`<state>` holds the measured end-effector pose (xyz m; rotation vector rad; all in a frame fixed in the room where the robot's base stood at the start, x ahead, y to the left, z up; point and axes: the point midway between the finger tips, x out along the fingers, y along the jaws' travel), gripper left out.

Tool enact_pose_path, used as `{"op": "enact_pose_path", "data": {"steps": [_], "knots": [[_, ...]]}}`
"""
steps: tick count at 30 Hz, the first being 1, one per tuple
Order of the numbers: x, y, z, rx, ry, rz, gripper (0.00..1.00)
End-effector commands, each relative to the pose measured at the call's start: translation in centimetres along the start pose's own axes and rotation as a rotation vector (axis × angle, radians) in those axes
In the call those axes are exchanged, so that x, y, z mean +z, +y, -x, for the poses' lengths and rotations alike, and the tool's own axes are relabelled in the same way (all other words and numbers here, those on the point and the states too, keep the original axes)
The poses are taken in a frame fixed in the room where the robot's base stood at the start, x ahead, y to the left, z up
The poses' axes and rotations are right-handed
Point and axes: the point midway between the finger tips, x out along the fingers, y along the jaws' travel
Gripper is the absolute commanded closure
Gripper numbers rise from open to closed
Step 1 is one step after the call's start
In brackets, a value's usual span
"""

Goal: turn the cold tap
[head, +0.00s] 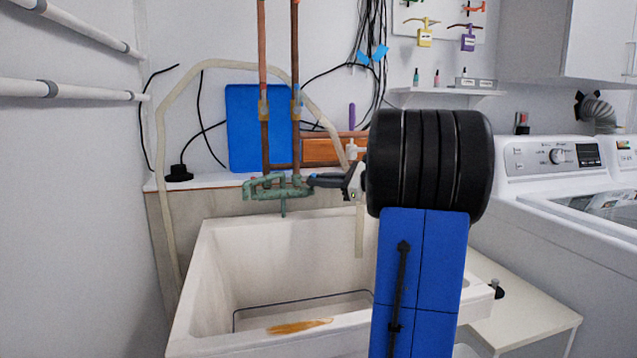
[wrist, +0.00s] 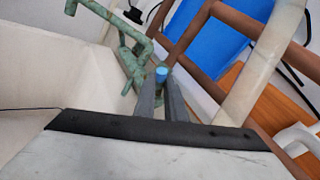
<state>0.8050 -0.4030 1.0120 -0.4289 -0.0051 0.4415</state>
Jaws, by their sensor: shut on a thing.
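The green, weathered tap fitting (head: 266,188) stands at the back of the white laundry sink, below two copper pipes. It also shows in the wrist view (wrist: 133,48), upper left of centre. A small blue-topped tap handle (wrist: 161,73), which looks like the cold tap, sits between my fingertips. My gripper (head: 310,181) reaches in from the right in the head view, at the right end of the fitting. In the wrist view my gripper (wrist: 162,84) has its two dark fingers close together, shut on the blue-topped handle. The fingers hide the lower part of the handle.
A blue panel (head: 245,125) leans on the wall behind the copper pipes (head: 263,50). A pale hose (head: 162,150) arches over the left side. A white washing machine (head: 535,170) stands at the right.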

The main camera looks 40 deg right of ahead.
Motion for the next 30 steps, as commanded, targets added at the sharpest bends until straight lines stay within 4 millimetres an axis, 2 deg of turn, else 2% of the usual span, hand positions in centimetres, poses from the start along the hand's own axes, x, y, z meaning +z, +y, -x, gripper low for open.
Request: {"op": "enact_pose_path", "data": {"steps": [5, 6, 7, 8, 20, 23, 30], "knots": [[0.0, 0.0, 0.0, -0.001, 0.0, 0.0, 1.0], [0.0, 0.0, 0.0, -0.001, 0.0, 0.0, 0.8], [0.0, 0.0, 0.0, -0.001, 0.0, 0.0, 0.73], [0.0, 0.0, 0.0, -0.001, 0.0, 0.001, 0.71], [0.0, -0.1, 0.6, -0.002, 0.001, 0.001, 0.71], [0.0, -0.1, 1.8, -0.003, 0.001, 0.002, 0.71], [0.0, -0.1, 5.9, -0.004, 0.001, 0.002, 0.71]]}}
